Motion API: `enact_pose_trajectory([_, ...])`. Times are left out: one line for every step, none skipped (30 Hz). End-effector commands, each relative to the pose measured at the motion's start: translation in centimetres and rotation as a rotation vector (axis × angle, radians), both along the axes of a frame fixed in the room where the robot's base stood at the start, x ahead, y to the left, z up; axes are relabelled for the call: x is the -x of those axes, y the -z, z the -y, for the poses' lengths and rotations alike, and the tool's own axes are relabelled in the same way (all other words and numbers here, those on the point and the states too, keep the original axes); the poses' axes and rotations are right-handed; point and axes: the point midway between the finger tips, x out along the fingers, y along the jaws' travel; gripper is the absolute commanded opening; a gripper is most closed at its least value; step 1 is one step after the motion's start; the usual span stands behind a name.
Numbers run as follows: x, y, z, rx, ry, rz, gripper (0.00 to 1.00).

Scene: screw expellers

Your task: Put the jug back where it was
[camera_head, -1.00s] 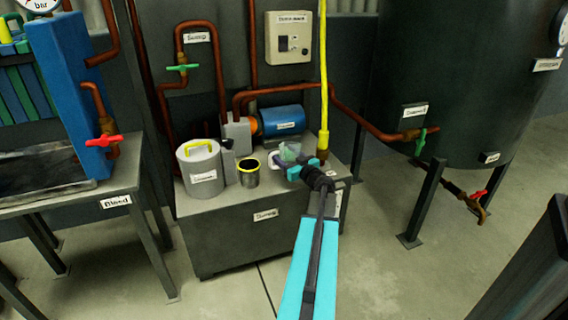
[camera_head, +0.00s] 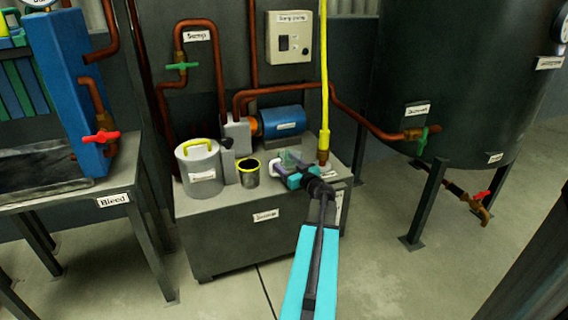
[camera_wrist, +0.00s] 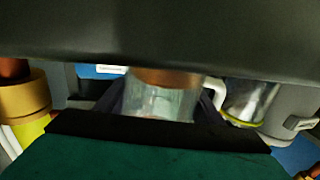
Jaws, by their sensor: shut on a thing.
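The jug (camera_head: 291,157) is a small clear, greenish see-through vessel. It is at the right part of the grey sump box top (camera_head: 215,196), left of the yellow pipe's foot. My gripper (camera_head: 291,174) is shut on the jug. In the wrist view the jug (camera_wrist: 160,103) sits between the dark fingers, with a brown band at one end. A white handle-like loop (camera_wrist: 219,92) shows beside it. My gripper hides the jug's lower part, so I cannot tell whether it touches the box top.
A dark pot with a yellow rim (camera_head: 249,175) stands close to the jug's left. A grey lidded can (camera_head: 201,170) with a yellow handle is farther left. A blue motor (camera_head: 283,122) lies behind. The yellow pipe (camera_head: 324,90) rises close on the right.

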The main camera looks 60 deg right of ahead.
Motion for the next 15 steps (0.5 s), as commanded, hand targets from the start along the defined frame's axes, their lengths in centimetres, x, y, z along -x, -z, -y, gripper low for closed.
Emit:
enact_pose_trajectory([0.00, -0.04, 0.01, 0.000, 0.000, 0.000, 0.33])
enact_pose_trajectory([0.01, -0.01, 0.02, 0.000, 0.000, 0.000, 0.33])
enact_pose_trajectory([0.01, 0.05, 0.02, -0.001, 0.000, 0.000, 0.33])
enact_pose_trajectory([0.01, 0.11, 0.03, -0.001, 0.000, 0.000, 0.33])
enact_pose_trajectory([0.01, 0.17, 0.03, -0.001, 0.000, 0.000, 0.33])
enact_pose_trajectory([0.02, 0.25, 0.02, -0.001, 0.000, 0.000, 0.65])
enact_pose_trajectory([0.02, 0.25, 0.02, 0.000, 0.000, 0.000, 0.70])
enact_pose_trajectory([0.02, 0.25, 0.02, 0.000, 0.000, 0.000, 0.75])
enact_pose_trajectory([0.02, 0.25, 0.02, 0.000, 0.000, 0.000, 0.80])
enact_pose_trajectory([0.02, 0.24, 0.02, 0.000, 0.000, 0.000, 0.80])
enact_pose_trajectory([0.02, 0.24, 0.02, 0.000, 0.000, 0.000, 0.80])
enact_pose_trajectory([0.02, 0.24, 0.03, 0.000, 0.000, 0.000, 0.80])
enact_pose_trajectory([0.02, 0.24, 0.03, 0.000, 0.000, 0.000, 0.80])
enact_pose_trajectory([0.02, 0.24, 0.02, 0.000, 0.000, 0.000, 0.80])
enact_pose_trajectory([0.03, 0.24, 0.02, 0.000, 0.000, 0.000, 0.80])
